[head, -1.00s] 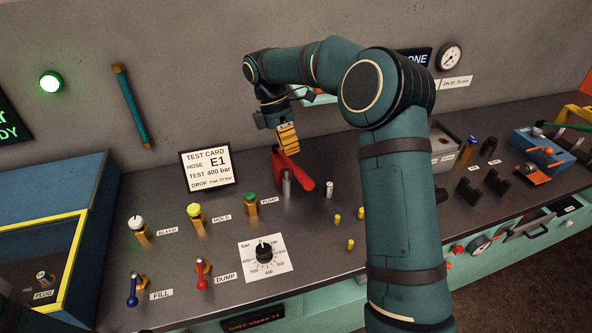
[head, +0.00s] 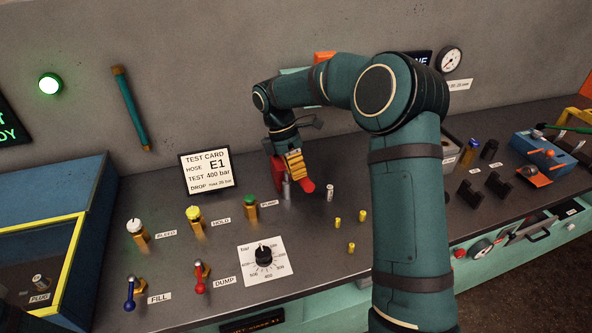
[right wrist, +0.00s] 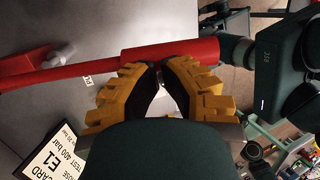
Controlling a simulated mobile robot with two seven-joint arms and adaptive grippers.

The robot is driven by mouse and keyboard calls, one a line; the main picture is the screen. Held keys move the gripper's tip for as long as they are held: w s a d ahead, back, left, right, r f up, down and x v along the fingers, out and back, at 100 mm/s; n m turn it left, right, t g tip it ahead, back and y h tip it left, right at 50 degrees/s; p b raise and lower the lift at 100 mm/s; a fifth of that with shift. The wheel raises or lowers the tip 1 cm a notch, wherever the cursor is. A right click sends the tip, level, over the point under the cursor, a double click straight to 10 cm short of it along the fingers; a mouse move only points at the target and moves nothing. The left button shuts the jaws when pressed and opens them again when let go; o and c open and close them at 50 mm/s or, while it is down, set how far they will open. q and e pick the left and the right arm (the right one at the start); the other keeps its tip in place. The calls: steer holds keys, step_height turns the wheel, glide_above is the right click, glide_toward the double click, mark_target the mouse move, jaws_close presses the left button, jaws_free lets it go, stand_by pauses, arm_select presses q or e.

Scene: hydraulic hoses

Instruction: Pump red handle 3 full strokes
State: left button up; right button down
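The red pump handle (head: 306,186) slopes down to the right from its red base (head: 278,172) on the bench, behind the PUMP label. In the right wrist view the red handle (right wrist: 170,53) crosses the top of the picture, its thick grip just beyond my fingertips. My right gripper (head: 299,177) is low over the handle, its yellow fingers hiding part of it. Exact contact is unclear. My left gripper is not in view.
A grey metal cylinder (head: 287,190) stands in front of the handle, and another small cylinder (head: 330,192) to its right. The green-topped valve (head: 250,205), a dial plate (head: 263,256) and the test card (head: 206,170) are nearby.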

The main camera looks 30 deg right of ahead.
steer(key=shift+s+f+b, duration=0.15)
steer(key=shift+f+b, duration=0.2)
steer(key=shift+f, duration=0.1)
arm_select(q)
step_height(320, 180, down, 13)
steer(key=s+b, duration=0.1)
steer(key=b, duration=1)
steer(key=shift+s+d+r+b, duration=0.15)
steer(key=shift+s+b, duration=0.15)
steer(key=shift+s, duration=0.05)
arm_select(e)
step_height(320, 180, down, 13)
steer(key=s+t+h, duration=0.1)
steer(key=s+t, duration=0.1)
steer(key=t, duration=0.2)
steer(key=shift+s+a, duration=0.4)
arm_select(q)
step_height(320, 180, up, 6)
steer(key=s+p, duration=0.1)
steer(key=p, duration=0.5)
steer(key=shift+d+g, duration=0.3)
arm_select(e)
steer(key=a+r, duration=0.3)
steer(key=r, duration=1.1)
steer(key=shift+s+r, duration=0.35)
